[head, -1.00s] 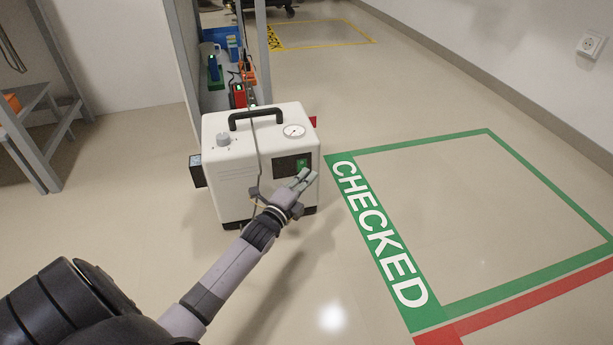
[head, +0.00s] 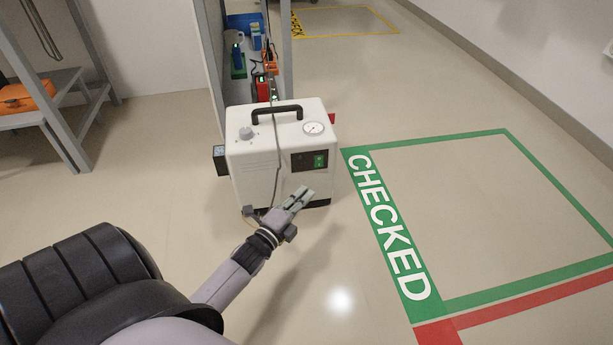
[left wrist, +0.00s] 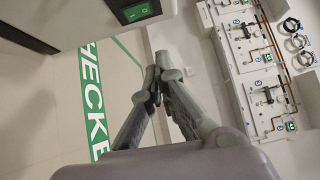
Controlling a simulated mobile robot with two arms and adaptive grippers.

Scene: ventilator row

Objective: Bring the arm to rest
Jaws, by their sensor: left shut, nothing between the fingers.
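My left gripper (head: 299,197) is in front of the lower front of a white machine (head: 262,165) in the head view. Its fingers are together and hold nothing. The machine has a black handle, a knob, a round gauge and a dark panel with a green switch (head: 320,160). The switch also shows at the top of the left wrist view (left wrist: 137,11), apart from the shut fingers (left wrist: 157,77). A cable hangs down the machine's front, passing behind or near the gripper; I cannot tell whether they touch. My right gripper is not in view.
A green floor frame marked CHECKED (head: 383,225) lies empty to the right, with a red line (head: 520,305) at its near edge. A shelf with several devices (head: 238,60) stands behind the machine. A grey bench (head: 60,115) with an orange case stands at left.

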